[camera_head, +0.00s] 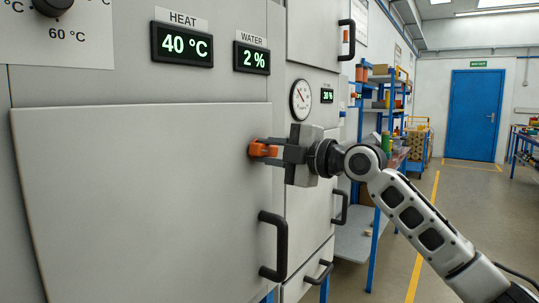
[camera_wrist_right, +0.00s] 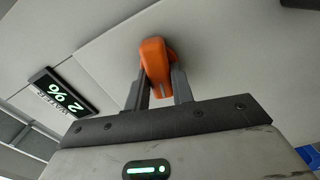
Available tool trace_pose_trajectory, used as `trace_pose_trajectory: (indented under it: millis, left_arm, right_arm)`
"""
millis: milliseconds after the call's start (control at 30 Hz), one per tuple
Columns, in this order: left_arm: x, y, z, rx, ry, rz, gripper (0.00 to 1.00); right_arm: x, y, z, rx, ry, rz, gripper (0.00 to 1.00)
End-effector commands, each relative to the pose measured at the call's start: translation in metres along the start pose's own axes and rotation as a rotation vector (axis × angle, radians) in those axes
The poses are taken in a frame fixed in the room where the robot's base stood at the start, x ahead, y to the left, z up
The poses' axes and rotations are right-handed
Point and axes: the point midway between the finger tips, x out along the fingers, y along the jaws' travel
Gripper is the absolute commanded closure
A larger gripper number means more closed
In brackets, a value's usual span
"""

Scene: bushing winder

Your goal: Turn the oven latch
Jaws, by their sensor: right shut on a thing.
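The orange oven latch (camera_head: 259,149) sits near the upper right edge of the large grey oven door (camera_head: 130,200). My right gripper (camera_head: 272,150) reaches it from the right and is shut on it. In the right wrist view the latch (camera_wrist_right: 154,62) stands between the two dark fingers of my gripper (camera_wrist_right: 160,85), which hold its sides. The fingers cover part of the latch. A black door handle (camera_head: 282,245) is on the door below the latch. My left gripper is not in view.
A round gauge (camera_head: 300,99) and another cabinet handle (camera_head: 340,207) are to the right. Blue shelving (camera_head: 385,95) stands beyond; the floor right is open.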

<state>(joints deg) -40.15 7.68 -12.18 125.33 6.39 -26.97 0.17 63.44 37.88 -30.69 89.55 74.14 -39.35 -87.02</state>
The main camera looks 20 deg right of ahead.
Motion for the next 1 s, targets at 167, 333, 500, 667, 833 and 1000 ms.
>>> trace_pose_trajectory:
  millis: [167,333,500,667,833,1000]
  left_arm:
    - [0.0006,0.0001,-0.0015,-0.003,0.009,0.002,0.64]
    - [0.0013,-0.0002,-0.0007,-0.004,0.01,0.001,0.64]
    - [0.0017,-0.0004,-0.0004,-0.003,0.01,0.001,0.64]
    - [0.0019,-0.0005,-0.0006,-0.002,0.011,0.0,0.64]
    - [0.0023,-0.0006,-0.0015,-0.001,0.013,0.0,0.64]
    - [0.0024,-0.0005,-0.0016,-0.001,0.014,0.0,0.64]
  right_arm:
    - [0.0001,-0.0014,-0.0001,-0.108,0.001,0.0,0.99]
    - [0.0002,-0.0019,-0.0002,-0.176,0.001,0.0,0.99]
    - [0.0003,-0.0019,-0.0003,-0.211,0.002,0.0,0.99]
    - [0.0002,-0.0019,-0.0003,-0.224,0.001,0.0,0.99]
    - [0.0002,-0.0019,-0.0003,-0.226,0.001,-0.001,0.99]
    - [0.0002,-0.002,-0.0002,-0.227,0.001,-0.001,0.71]
